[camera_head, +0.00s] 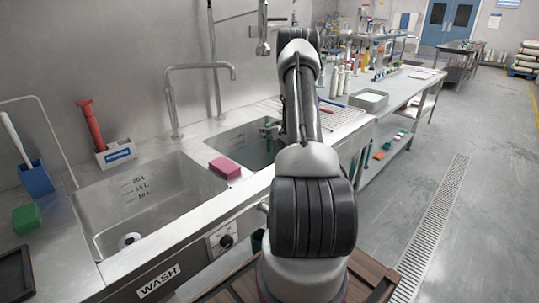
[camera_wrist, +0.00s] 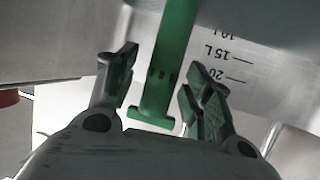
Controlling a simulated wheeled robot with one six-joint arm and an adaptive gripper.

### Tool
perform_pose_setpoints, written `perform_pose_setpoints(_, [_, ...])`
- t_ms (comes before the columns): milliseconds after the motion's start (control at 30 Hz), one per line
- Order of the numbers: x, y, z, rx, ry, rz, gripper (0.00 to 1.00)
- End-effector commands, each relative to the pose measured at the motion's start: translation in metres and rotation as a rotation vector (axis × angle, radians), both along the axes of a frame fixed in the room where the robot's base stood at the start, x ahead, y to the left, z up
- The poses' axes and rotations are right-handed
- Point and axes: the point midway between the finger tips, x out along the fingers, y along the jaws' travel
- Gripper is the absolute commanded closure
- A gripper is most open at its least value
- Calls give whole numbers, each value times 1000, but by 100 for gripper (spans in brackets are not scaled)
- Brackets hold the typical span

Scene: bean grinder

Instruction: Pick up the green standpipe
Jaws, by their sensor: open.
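The green standpipe (camera_wrist: 172,50) shows in the wrist view as a green tube with dark slots and a short crossbar at its near end. It runs between the two fingers of my gripper (camera_wrist: 160,88), which is open, with a gap on both sides of the tube. In the head view, a small part of the green standpipe (camera_head: 270,144) shows in the right-hand sink, just left of my arm. My arm hides most of that spot, and the gripper is hard to make out there.
The right-hand sink (camera_head: 232,142) has steel walls close around the standpipe. A pink sponge (camera_head: 224,168) lies on the divider beside the empty left sink (camera_head: 150,195). A faucet (camera_head: 172,100) rises behind. A red tool (camera_head: 91,124) stands in a white holder (camera_head: 116,155) at left.

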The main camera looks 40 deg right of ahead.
Motion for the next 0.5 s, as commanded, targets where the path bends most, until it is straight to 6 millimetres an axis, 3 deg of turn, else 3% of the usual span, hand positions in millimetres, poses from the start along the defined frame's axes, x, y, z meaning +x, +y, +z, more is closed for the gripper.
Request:
perform_pose_setpoints(100, [0,0,0,0,0,0,51])
perform_pose_setpoints(367, [-1,0,0,0,0,0,98])
perform_pose_setpoints(500, [0,0,1,-1,-1,-1,100])
